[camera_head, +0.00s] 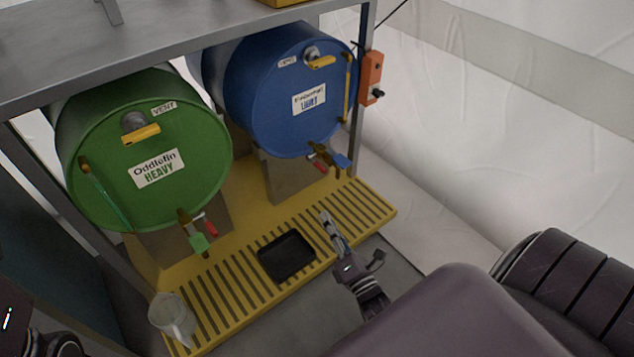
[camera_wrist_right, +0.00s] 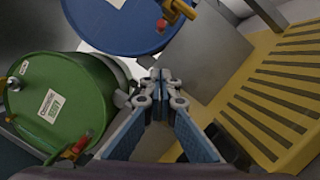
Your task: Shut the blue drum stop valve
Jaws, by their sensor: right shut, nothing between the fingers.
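The blue drum (camera_head: 270,95) lies on its side on the rack at the right, labelled LIGHT. Low on its face is a brass stop valve (camera_head: 324,153) with a red lever (camera_head: 320,166) and a blue part (camera_head: 342,161) at its right. In the right wrist view the blue drum (camera_wrist_right: 115,28) is at the top, with the brass valve (camera_wrist_right: 162,24) and red lever (camera_wrist_right: 177,9) at its edge. My right gripper (camera_head: 325,218) is shut and empty, below and apart from the valve, above the slatted tray. It also shows in the wrist view (camera_wrist_right: 160,75). My left fingers are not visible.
A green drum (camera_head: 205,135) labelled HEAVY lies at left, with its own tap (camera_head: 197,238). Below is a yellow slatted tray (camera_head: 385,207) with a black pan (camera_head: 287,255) and a clear jug (camera_head: 172,318). A rack post (camera_head: 364,50) carries an orange box (camera_head: 371,78).

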